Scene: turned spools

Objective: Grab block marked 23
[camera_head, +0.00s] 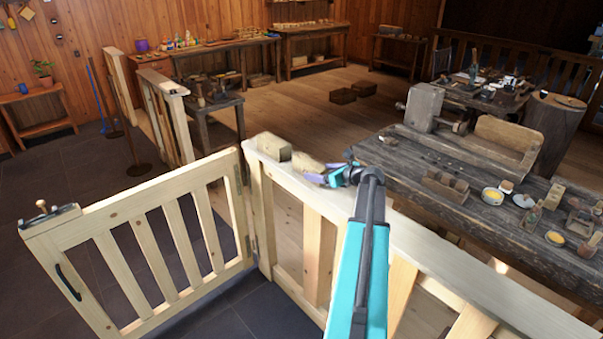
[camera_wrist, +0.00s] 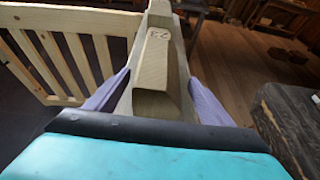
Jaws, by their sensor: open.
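A pale wooden block (camera_wrist: 155,72) with a small dark marking on its far top end lies in the middle of the wrist view; the marking looks like 23 but is small. It also shows in the head view (camera_head: 307,163), on the fence's top rail just ahead of my gripper (camera_head: 332,168). My gripper is open. In the wrist view its two purple fingers (camera_wrist: 159,84) stand on either side of the block's near end, with gaps visible. Whether the fingers touch the block farther down is hidden.
A second wooden block (camera_head: 273,146) stands farther along the rail (camera_head: 440,240), near the gate post. The slatted gate (camera_head: 140,215) is on the left. A dark workbench (camera_head: 460,225) with bowls and tools is on the right. Open floor lies behind the fence.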

